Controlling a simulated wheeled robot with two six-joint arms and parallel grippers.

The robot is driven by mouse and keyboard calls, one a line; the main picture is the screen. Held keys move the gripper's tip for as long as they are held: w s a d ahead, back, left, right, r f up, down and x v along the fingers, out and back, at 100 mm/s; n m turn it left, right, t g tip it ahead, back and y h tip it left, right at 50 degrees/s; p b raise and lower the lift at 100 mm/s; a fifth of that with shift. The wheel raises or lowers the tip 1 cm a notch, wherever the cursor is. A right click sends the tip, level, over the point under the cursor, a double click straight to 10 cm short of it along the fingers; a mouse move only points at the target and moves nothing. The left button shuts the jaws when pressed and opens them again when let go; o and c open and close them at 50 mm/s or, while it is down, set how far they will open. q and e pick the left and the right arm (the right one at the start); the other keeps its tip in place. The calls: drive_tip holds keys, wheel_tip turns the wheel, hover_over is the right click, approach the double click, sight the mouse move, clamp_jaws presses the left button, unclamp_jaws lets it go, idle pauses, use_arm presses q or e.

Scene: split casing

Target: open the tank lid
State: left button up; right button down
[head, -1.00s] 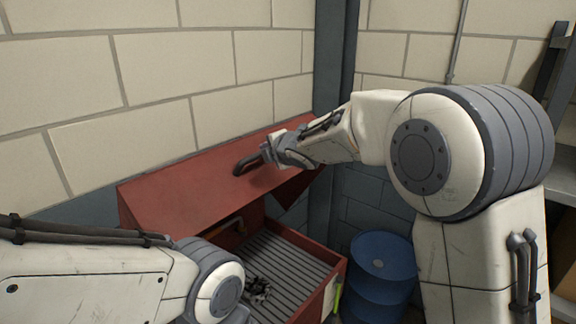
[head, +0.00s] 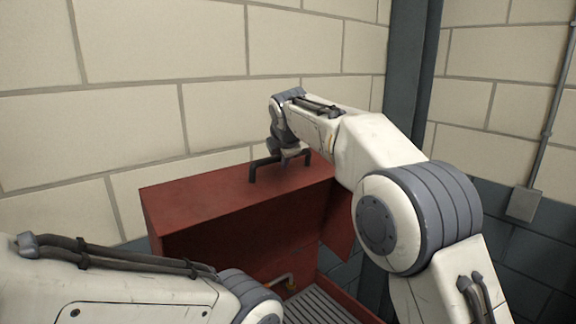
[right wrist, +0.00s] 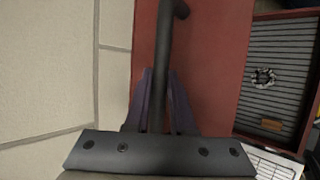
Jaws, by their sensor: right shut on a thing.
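The red tank lid (head: 215,192) is raised, and its darker face hangs below the near edge in the head view. Its dark bent handle (head: 254,172) stands on the upper face. My right gripper (head: 284,158) is at this handle, shut on it. In the right wrist view the two fingers (right wrist: 158,88) sit on either side of the handle bar (right wrist: 166,60), with the red lid (right wrist: 205,60) beyond. The open tank with its slatted floor (head: 312,308) shows below the lid. My left arm enters at lower left; its gripper is out of view.
A pale block wall (head: 130,110) stands close behind the lid. A dark column (head: 408,90) rises at the right. In the right wrist view a small dark object (right wrist: 264,77) and a brownish piece (right wrist: 271,125) lie on the slatted floor. A yellow-ended pipe (head: 285,279) shows inside the tank.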

use_arm(q)
drive_tip(key=shift+w, duration=0.6)
use_arm(e)
drive_tip(key=shift+w+a+r, duration=0.1)
drive_tip(key=shift+w+a, duration=0.15)
drive_tip(key=shift+w, duration=0.25)
drive_tip(key=c, duration=0.8)
unclamp_jaws()
drive_tip(key=shift+a, duration=0.1)
drive_tip(key=shift+o, duration=0.2)
use_arm(q)
drive_tip(key=shift+d, duration=0.1)
use_arm(e)
drive_tip(key=shift+s+r, duration=0.15)
drive_tip(key=shift+s, duration=0.05)
use_arm(q)
wheel_tip(320, 180, down, 3)
drive_tip(key=b, duration=0.3)
use_arm(e)
drive_tip(key=v, duration=1)
drive_tip(key=shift+r, duration=0.25)
